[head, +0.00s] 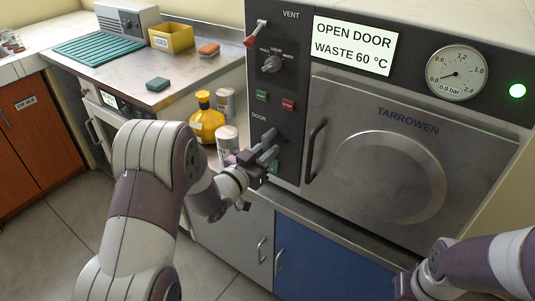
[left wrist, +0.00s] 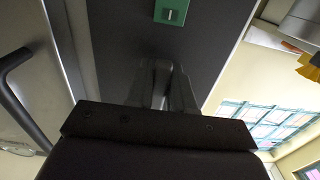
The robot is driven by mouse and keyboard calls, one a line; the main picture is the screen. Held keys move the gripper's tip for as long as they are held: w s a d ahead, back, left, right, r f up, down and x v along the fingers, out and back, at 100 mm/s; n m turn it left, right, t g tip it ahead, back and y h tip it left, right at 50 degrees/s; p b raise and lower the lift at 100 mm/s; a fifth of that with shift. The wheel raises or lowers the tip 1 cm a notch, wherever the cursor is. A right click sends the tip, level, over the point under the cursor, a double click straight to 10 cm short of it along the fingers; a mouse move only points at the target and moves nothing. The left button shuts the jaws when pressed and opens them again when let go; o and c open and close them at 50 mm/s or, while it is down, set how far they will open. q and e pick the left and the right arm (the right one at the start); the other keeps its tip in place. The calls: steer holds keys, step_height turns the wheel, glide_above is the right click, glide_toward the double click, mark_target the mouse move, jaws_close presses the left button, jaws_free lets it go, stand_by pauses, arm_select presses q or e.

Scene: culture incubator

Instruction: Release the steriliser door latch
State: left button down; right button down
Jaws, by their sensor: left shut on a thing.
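The steriliser door (head: 385,175), a steel panel marked TARROWEN, looks closed, with a dark bar handle (head: 315,152) at its left edge. The grey door latch lever (head: 269,137) is on the dark control panel left of the door, below the word DOOR. My left gripper (head: 262,160) is at the lever and shut on it. In the left wrist view the fingers (left wrist: 162,88) close around the lever, which they mostly hide. My right gripper (head: 405,286) is at the bottom edge, low in front of the door; its fingers are not clear.
The display (head: 353,46) reads OPEN DOOR, WASTE 60 °C. The gauge (head: 457,73) reads near zero and a green lamp (head: 517,91) is lit. A yellow bottle (head: 206,124) and white-lidded jars (head: 227,144) stand close left of my left gripper. A blue cabinet (head: 325,262) is below.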

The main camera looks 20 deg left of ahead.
arm_select(q)
steer(key=c, duration=1.1)
jaws_free()
steer(key=v, duration=1.2)
steer(key=shift+s+a+p, duration=0.15)
steer(key=shift+s+p, duration=0.2)
steer(key=shift+p, duration=0.05)
